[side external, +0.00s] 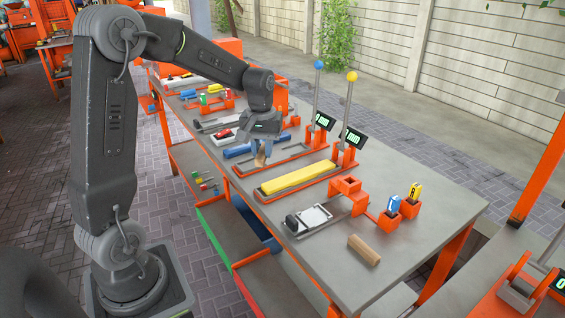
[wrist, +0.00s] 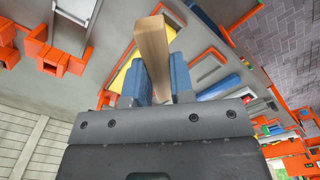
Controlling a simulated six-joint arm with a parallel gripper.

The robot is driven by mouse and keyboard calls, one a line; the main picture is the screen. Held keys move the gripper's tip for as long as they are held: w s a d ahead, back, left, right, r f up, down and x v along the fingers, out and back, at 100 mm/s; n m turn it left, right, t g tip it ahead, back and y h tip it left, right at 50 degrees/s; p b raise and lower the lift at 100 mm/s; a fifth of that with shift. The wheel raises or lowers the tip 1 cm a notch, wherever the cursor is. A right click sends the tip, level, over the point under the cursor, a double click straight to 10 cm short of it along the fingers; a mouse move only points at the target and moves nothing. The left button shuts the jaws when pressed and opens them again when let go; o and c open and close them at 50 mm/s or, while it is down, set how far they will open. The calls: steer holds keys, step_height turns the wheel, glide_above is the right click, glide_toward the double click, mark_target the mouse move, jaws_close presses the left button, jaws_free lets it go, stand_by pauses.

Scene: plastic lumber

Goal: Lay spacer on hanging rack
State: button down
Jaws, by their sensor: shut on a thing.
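My gripper (side external: 262,150) hangs over the work table, pointing down. Its blue fingers are shut on a light wooden block (side external: 260,160), probably the spacer, whose lower end sticks out below them. In the wrist view the block (wrist: 153,48) stands out lengthwise from between the fingers (wrist: 160,80). It is over or beside the narrow orange-edged tray (side external: 291,151); whether it touches anything I cannot tell. A second wooden block (side external: 364,250) lies on the table near the front. I cannot tell which orange fixture is the hanging rack.
A yellow bar (side external: 298,178) lies in the neighbouring orange tray. Posts with a blue ball (side external: 318,64) and a yellow ball (side external: 351,76) rise behind, beside small displays. A clipboard-like tool (side external: 311,217) and orange holders (side external: 410,207) stand nearer.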

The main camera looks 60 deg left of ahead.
steer(key=s+a+m, duration=0.4)
steer(key=a+m, duration=0.1)
steer(key=a, duration=0.5)
steer(key=m, duration=0.5)
glide_above(219, 214)
step_height(219, 214, down, 19)
steer(key=shift+f, duration=4.35)
steer(key=shift+f, duration=0.7)
steer(key=c, duration=0.9)
jaws_free()
